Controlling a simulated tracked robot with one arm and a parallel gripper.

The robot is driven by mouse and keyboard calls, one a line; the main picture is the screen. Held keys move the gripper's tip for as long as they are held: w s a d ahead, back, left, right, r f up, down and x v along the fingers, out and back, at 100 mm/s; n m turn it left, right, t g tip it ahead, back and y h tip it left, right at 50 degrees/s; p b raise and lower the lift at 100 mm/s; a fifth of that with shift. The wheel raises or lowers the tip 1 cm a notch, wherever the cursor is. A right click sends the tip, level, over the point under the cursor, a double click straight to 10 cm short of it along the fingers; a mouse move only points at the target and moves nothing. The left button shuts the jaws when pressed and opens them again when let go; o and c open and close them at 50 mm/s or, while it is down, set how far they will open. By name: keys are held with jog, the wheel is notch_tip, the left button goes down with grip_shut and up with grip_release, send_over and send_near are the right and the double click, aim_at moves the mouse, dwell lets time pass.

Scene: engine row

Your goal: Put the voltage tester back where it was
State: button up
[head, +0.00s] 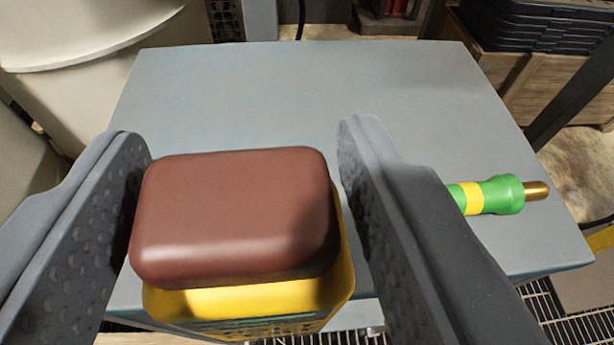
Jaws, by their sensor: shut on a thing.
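My gripper (242,142) is shut on a block with a rounded red-brown top and a yellow body (236,218). One finger is on each side of it. The block shows near the front edge of the grey-blue tabletop; I cannot tell how high it is above it. A green rod with a yellow band and a brass tip (497,195) lies on the tabletop at the right, its left part hidden behind my right finger. I cannot tell for sure which of the two is the voltage tester.
The grey-blue tabletop (300,85) is clear in its middle and back. A cream drum (85,30) stands at the back left. Dark stacked trays on a wooden crate (520,75) and a dark post (575,95) stand at the right. Metal grating (570,318) shows below the front edge.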

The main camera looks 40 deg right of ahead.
jog(key=shift+s+d+r+h, duration=0.2)
jog(key=shift+s+d+h, duration=0.1)
jog(key=shift+s+d, duration=0.45)
jog(key=w+a+f, duration=0.1)
jog(key=w+f, duration=0.1)
jog(key=w, duration=0.5)
jog(key=w+a+f+b, duration=0.1)
jog(key=w+f, duration=0.2)
jog(key=w, duration=0.5)
jog(key=shift+w+a, duration=0.15)
jog(key=shift+w, duration=0.1)
jog(key=o, duration=1.6)
jog(key=shift+c, duration=0.2)
jog(key=shift+s, duration=0.1)
jog(key=v, duration=1.2)
jog(key=shift+r+p, duration=0.15)
jog(key=shift+p, duration=0.2)
